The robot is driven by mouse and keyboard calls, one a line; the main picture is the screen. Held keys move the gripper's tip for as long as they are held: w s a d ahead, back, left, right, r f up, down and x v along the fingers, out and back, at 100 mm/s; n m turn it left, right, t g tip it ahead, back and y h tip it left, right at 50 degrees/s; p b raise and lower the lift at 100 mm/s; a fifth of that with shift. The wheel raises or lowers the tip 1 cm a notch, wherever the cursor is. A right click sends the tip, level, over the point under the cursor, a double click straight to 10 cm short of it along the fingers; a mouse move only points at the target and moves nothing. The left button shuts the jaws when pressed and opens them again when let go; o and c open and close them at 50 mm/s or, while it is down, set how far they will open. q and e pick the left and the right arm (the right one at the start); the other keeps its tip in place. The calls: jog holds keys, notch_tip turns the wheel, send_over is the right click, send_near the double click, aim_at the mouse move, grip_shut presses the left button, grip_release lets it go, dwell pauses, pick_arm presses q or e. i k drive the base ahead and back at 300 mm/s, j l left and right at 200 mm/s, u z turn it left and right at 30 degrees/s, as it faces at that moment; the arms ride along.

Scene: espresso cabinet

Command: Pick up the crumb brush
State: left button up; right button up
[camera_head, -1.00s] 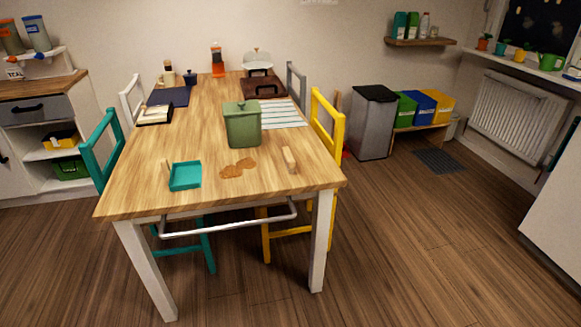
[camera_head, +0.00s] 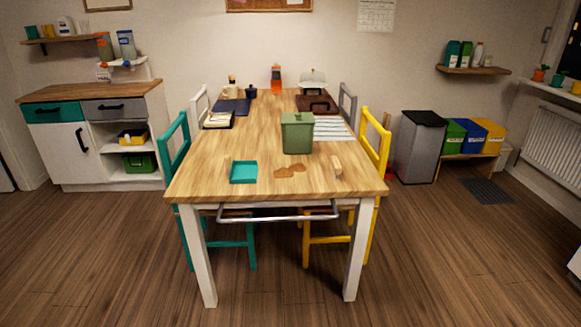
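A small wooden brush (camera_head: 337,165), which looks like the crumb brush, lies near the right front part of the wooden table (camera_head: 215,185). It lies to the right of a brown patch of crumbs (camera_head: 290,171). A teal dustpan (camera_head: 244,173) sits to the left of the crumbs. Neither of my grippers shows in the head view.
A green lidded canister (camera_head: 297,133) stands behind the crumbs. A metal rail (camera_head: 278,217) runs below the table's front edge. A teal chair (camera_head: 177,145) and a yellow chair (camera_head: 375,143) flank the table. The floor in front is clear.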

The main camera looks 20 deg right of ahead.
aim_at(336, 167)
jog(key=u, duration=1.3)
jog(key=l+u, duration=0.1)
jog(key=l, duration=0.25)
jog(key=k+l+u, duration=0.15)
jog(key=l, duration=0.25)
jog(key=k+l, duration=0.1)
jog(key=l, duration=0.55)
jog(key=k+l, duration=0.1)
jog(key=l, duration=0.5)
jog(key=k+l, duration=0.1)
jog(key=l, duration=1.2)
jog(key=k+l, duration=0.15)
jog(key=l, duration=0.45)
